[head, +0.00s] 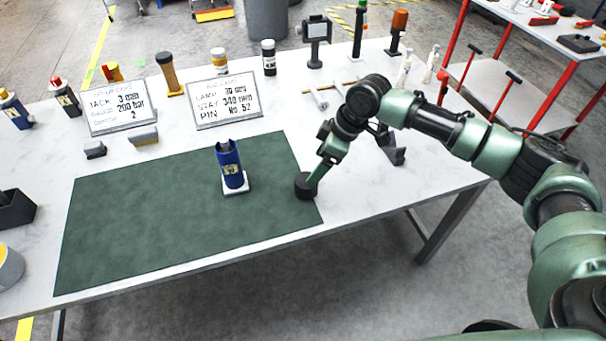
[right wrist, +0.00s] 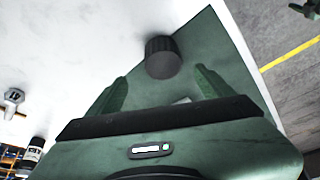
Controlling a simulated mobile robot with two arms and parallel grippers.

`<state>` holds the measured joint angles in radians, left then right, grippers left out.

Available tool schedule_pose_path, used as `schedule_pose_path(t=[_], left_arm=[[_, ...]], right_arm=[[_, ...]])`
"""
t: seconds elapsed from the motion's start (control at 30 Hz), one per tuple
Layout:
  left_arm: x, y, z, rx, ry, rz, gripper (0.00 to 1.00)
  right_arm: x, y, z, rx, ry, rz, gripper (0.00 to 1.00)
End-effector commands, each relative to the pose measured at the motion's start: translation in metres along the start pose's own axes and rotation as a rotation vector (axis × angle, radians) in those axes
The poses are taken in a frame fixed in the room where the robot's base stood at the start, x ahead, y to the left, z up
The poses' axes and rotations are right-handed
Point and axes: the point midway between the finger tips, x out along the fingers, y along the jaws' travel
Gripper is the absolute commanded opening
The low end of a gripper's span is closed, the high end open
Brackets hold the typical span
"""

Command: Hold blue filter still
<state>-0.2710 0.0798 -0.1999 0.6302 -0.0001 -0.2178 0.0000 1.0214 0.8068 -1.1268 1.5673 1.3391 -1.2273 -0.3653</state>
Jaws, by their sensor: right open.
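The blue filter (head: 231,168) stands upright on a small white base (head: 235,187) on the green mat (head: 150,215). It has a pale label and a notched top. My right gripper (head: 316,178) is to the right of the filter, apart from it, low over the mat's right edge. In the right wrist view my right gripper (right wrist: 160,76) has its fingers spread. A dark ribbed cylinder (right wrist: 162,57) lies just beyond the fingertips; it also shows in the head view (head: 304,188). I cannot make out the filter in the right wrist view. My left gripper is out of view.
Two printed signs (head: 118,106) (head: 224,104) stand behind the mat. Grey blocks (head: 144,136) lie near them. Several bottles and tools line the table's back edge. A dark bin (head: 15,210) is at far left. The mat left of the filter is clear.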

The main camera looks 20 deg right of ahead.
Motion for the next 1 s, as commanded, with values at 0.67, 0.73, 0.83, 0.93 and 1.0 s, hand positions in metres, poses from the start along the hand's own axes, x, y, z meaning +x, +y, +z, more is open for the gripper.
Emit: schedule_pose_path(t=[0.67,0.73,0.83,0.93,1.0], left_arm=[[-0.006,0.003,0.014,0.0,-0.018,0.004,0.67],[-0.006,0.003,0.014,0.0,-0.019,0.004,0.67],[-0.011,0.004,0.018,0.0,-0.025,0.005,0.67],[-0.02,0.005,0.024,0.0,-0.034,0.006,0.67],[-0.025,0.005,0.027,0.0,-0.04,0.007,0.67]], right_arm=[[0.026,0.0,0.0,-0.002,0.0,0.001,0.82],[0.027,-0.001,0.0,-0.002,0.0,0.001,0.82],[0.031,-0.001,0.0,-0.001,0.0,-0.001,0.82],[0.044,-0.002,0.001,0.0,-0.002,-0.003,0.82],[0.055,-0.002,0.002,0.0,-0.002,-0.002,0.82]])
